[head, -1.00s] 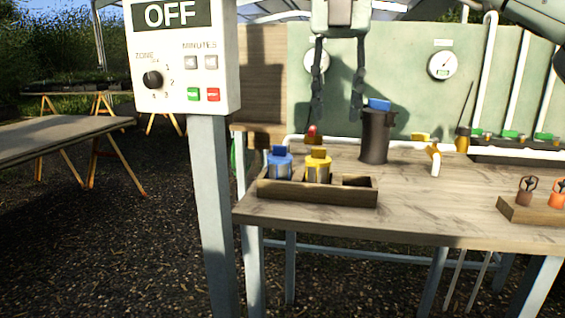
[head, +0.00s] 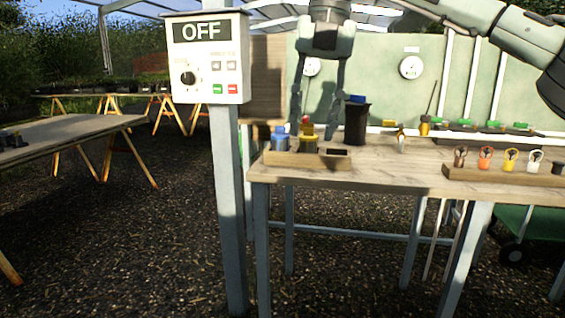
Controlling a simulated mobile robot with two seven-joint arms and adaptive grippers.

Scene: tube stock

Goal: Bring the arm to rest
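My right gripper (head: 314,122) hangs fingers down in front of the green back panel, its arm coming in from the upper right. Its two fingers are spread with nothing held between them. In the picture its fingertips overlap the back of a wooden tray (head: 290,160) on the workbench; I cannot tell the gap in depth. The tray holds a blue-capped container (head: 280,140) and a yellow-capped container (head: 307,142), with an empty slot at right. A dark canister with a blue top (head: 356,122) stands right of the gripper. My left gripper is not in view.
The workbench (head: 400,178) carries a rack (head: 500,176) of several coloured clip-topped items at right. A control box reading OFF (head: 207,60) stands on a post at left. Another table (head: 70,135) is farther left. Gravel floor lies open in front.

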